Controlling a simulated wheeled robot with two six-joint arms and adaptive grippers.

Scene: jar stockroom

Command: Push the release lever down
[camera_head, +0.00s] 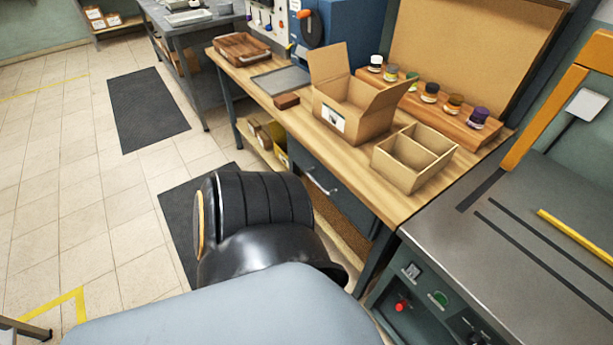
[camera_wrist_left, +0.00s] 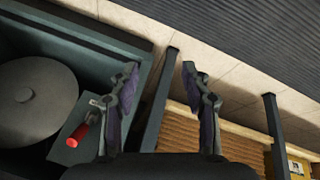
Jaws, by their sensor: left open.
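A short red handle (camera_wrist_left: 78,134) on a small metal pivot sits on a grey-green block at the lower left of the left wrist view. It looks like the release lever, but I cannot be sure. My left gripper (camera_wrist_left: 160,76) is open and empty in that view, with its two dark fingers spread. Its left finger is just right of the red handle in the picture; I cannot tell whether they touch. My right gripper is out of view.
A wooden workbench (camera_head: 405,196) holds an open carton (camera_head: 350,121), a divided box (camera_head: 400,181) and several small jars on a wooden rack (camera_head: 455,128). A grey machine (camera_head: 510,250) stands to its right. A round grey disc (camera_wrist_left: 36,100) lies left of the red handle.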

